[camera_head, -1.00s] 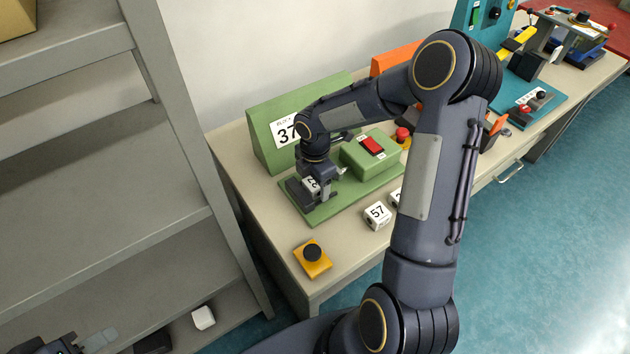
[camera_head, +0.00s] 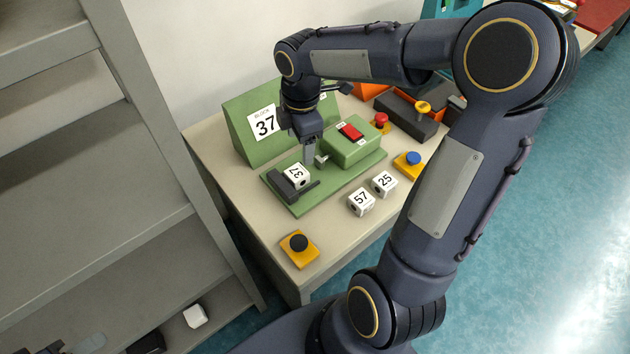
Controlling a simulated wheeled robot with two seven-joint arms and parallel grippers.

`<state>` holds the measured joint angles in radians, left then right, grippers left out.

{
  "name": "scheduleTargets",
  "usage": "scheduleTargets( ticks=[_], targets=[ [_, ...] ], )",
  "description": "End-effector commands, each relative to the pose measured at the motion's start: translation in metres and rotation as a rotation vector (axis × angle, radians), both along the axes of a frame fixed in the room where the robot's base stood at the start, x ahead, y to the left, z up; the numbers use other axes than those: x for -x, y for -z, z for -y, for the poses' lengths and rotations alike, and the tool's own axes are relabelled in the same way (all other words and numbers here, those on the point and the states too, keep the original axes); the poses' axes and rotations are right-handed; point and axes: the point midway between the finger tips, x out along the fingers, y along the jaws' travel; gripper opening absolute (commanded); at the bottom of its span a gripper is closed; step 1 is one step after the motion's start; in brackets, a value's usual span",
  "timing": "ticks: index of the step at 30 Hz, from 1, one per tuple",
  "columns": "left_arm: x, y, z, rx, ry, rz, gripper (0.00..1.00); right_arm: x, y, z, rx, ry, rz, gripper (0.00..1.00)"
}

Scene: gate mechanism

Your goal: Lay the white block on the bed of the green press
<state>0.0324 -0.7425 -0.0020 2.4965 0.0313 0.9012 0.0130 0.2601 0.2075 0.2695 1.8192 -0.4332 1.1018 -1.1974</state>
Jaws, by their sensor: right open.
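A white block marked 37 (camera_head: 297,177) lies on the bed of the green press (camera_head: 332,186), against a dark grey stop. My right gripper (camera_head: 310,157) is open just behind and above this block, and appears apart from it. Its fingertips are small and partly overlap the press behind. The press has a green back panel with a sign (camera_head: 264,123) reading "BLOCK 37" and a green housing with a red switch (camera_head: 350,132). A dark part at the bottom left edge may be my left gripper (camera_head: 50,347); it is mostly cut off.
White blocks marked 57 (camera_head: 361,202) and 25 (camera_head: 384,183) stand on the table in front of the press. A yellow box with a black button (camera_head: 299,247) is at the near corner. A grey shelf (camera_head: 150,240) stands left, with a white block (camera_head: 195,315) low down.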

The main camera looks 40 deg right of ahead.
Motion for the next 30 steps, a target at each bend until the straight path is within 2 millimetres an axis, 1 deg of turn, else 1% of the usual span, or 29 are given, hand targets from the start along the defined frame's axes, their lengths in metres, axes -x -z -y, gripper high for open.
scheduleTargets(
  ticks=[1, 2, 3, 5, 6, 9, 12, 15, 18, 21, 30],
  targets=[
    [0.0, 0.0, 0.0, 0.0, 0.0, 0.0, 0.36, 0.021, -0.016, -0.003, -0.018, 0.129, 0.039, 0.67],
    [0.0, 0.0, 0.0, 0.0, 0.0, 0.0, 0.36, 0.034, -0.023, -0.006, -0.038, 0.219, 0.056, 0.67],
    [0.0, 0.0, 0.0, 0.0, 0.0, 0.0, 0.36, 0.052, -0.031, -0.01, -0.074, 0.347, 0.081, 0.67],
    [0.0, 0.0, 0.0, 0.0, 0.0, 0.0, 0.36, 0.079, -0.039, -0.017, -0.14, 0.543, 0.113, 0.67],
    [0.0, 0.0, 0.0, 0.0, 0.0, 0.0, 0.36, 0.097, -0.043, -0.022, -0.193, 0.671, 0.128, 0.67],
    [0.0, 0.0, 0.0, 0.0, 0.0, 0.0, 0.36, 0.134, -0.045, -0.036, -0.338, 0.966, 0.148, 0.67],
    [0.0, 0.0, 0.0, 0.0, 0.0, 0.0, 0.36, 0.16, -0.042, -0.049, -0.481, 1.198, 0.137, 0.67],
    [0.0, 0.0, 0.0, 0.0, 0.0, 0.0, 0.36, 0.177, -0.038, -0.06, -0.589, 1.353, 0.111, 0.67],
    [0.0, 0.0, 0.0, 0.0, 0.0, 0.0, 0.36, 0.184, -0.035, -0.065, -0.65, 1.438, 0.089, 0.67],
    [0.0, 0.0, 0.0, 0.0, 0.0, 0.0, 0.36, 0.186, -0.034, -0.068, -0.67, 1.466, 0.08, 0.67],
    [0.0, 0.0, 0.0, 0.0, 0.0, 0.0, 0.36, 0.186, -0.034, -0.067, -0.667, 1.465, 0.08, 0.67]
  ],
)
